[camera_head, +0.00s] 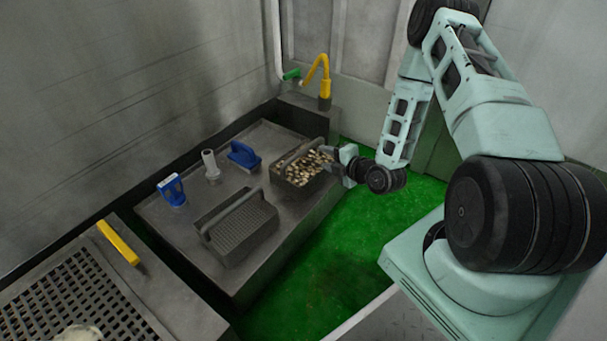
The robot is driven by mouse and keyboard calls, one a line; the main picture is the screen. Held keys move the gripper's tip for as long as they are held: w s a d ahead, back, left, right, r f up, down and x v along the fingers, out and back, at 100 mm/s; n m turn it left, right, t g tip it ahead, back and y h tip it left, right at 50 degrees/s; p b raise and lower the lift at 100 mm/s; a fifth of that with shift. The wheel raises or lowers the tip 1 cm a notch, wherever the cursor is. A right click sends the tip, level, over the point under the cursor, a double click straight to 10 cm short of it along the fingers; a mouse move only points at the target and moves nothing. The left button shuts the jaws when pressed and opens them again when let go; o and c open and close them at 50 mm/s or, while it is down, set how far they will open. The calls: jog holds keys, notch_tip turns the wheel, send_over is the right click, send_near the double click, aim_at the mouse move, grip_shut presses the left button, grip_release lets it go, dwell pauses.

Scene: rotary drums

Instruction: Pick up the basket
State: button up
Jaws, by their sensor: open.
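Two dark grey baskets stand on the grey counter (165,222). The far basket (290,181) is filled with many small pale and brown pieces and has a handle. The nearer basket (240,240) has a handle too and looks empty, with a ribbed surface. My gripper (331,162) is open at the right end of the filled basket, close to its rim. I cannot tell whether the fingers touch the basket or its handle.
A blue-and-white tool (172,190), a grey upright fitting (210,164) and a blue brush-like item (244,155) stand along the counter's back. A yellow tap (324,80) rises behind. A perforated tray (75,305) lies at the lower left. Green floor (330,250) is clear.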

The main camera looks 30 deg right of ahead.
aim_at(305, 152)
jog(key=b+x, duration=0.4)
jog(key=x, duration=0.4)
jog(key=shift+w+f, duration=0.15)
jog(key=shift+w, duration=0.15)
jog(key=b+x, duration=0.4)
jog(key=x, duration=0.1)
jog(key=shift+w+d+f, duration=0.1)
grip_shut()
